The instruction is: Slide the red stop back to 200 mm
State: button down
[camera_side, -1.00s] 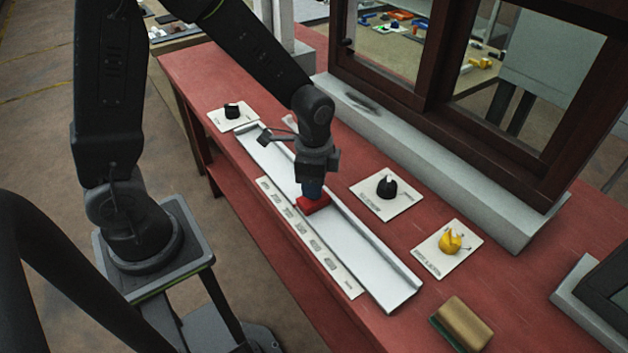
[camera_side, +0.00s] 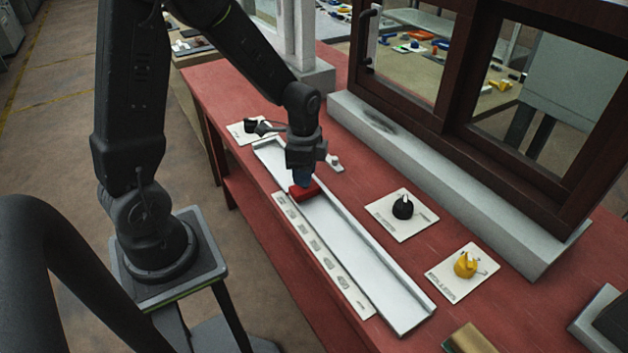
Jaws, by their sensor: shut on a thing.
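The red stop (camera_side: 304,191) sits in the long white channel rail (camera_side: 350,244) on the red bench, in the rail's far half. My gripper (camera_side: 302,178) points down and is shut on the stop from above. Its fingers hide the stop's top. A pale scale strip (camera_side: 326,257) with several printed labels lies along the rail's left side. The stop is beside the strip's far end. The labels are too small to read.
A black knob (camera_side: 403,207) and a yellow knob (camera_side: 465,264) stand on white cards right of the rail. A dark window frame on a grey sill (camera_side: 440,175) stands behind. The rail's near half is clear.

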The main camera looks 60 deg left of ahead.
jog(key=shift+a, duration=0.25)
jog(key=c, duration=1.2)
grip_release()
jog(key=o, duration=0.4)
jog(key=shift+r, duration=0.1)
notch_tip(320, 180, up, 14)
jog(key=shift+f, duration=0.2)
jog(key=s+d+r+n+t, duration=0.1)
jog(key=s+d+n+t, duration=0.1)
jog(key=s+d+n, duration=0.1)
jog(key=s+d+r+n+t, duration=0.1)
jog(key=s+d+r+n, duration=0.1)
jog(key=s, duration=0.3)
jog(key=s+d+r+n+t, duration=0.2)
jog(key=s+d+n, duration=0.2)
jog(key=shift+s+d+t, duration=0.1)
jog(key=shift+d+t, duration=0.05)
jog(key=shift+t, duration=0.15)
